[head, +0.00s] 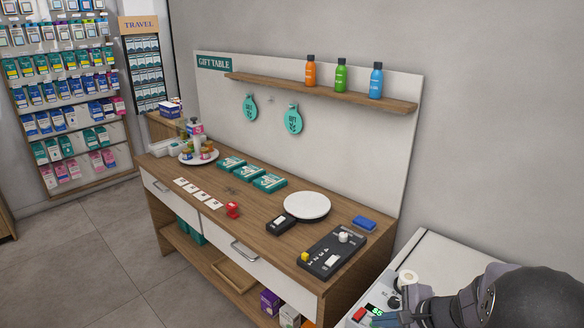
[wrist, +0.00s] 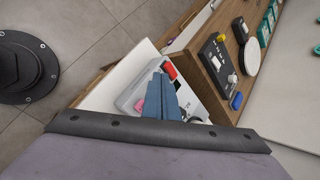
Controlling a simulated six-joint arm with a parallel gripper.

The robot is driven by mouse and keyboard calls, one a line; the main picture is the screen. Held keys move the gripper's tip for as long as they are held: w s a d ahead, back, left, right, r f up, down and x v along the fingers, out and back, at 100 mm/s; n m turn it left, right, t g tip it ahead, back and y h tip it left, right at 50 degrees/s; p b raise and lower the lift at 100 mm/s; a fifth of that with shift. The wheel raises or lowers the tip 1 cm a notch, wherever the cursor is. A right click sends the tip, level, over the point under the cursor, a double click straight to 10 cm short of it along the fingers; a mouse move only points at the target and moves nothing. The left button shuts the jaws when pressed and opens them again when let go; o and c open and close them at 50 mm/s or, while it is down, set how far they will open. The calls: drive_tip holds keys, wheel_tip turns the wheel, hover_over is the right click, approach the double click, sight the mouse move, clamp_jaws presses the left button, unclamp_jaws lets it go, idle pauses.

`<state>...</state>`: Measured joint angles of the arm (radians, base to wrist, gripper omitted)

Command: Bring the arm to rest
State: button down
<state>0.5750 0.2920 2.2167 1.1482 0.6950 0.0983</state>
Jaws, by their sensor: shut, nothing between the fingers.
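My gripper (wrist: 160,80) shows in the wrist view as blue-grey fingers close together, with nothing between them. They are seen over a grey device (wrist: 130,97) with a red part beside them; I cannot tell how far above it they are. In the head view my gripper (head: 388,319) is at the bottom right edge, in front of the white counter (head: 440,252) and partly cut off. My dark rounded arm link fills the corner there.
A green-lit display (head: 376,310) and a paper roll (head: 407,277) are close to my gripper. The wooden gift table (head: 160,168) stands to the left, with a black control panel (head: 330,255), a white round plate (head: 307,205) and a blue block (head: 364,223). The floor at left is clear.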

drive_tip(key=s+a+f+n+g+h, duration=0.1)
drive_tip(key=s+f+n+g, duration=0.25)
drive_tip(key=s+n, duration=0.45)
drive_tip(key=s+a+f+n+g+h, duration=0.15)
drive_tip(key=s+n+g, duration=0.25)
drive_tip(key=s, duration=0.7)
drive_tip(key=a+r+n+t+h, duration=0.1)
drive_tip(key=a+r+n+h, duration=0.1)
drive_tip(key=a+n, duration=0.4)
drive_tip(key=shift+w+a+r+n, duration=0.15)
drive_tip(key=shift+w+r+n, duration=0.15)
drive_tip(key=shift+r, duration=0.55)
drive_tip(key=shift+f, duration=0.1)
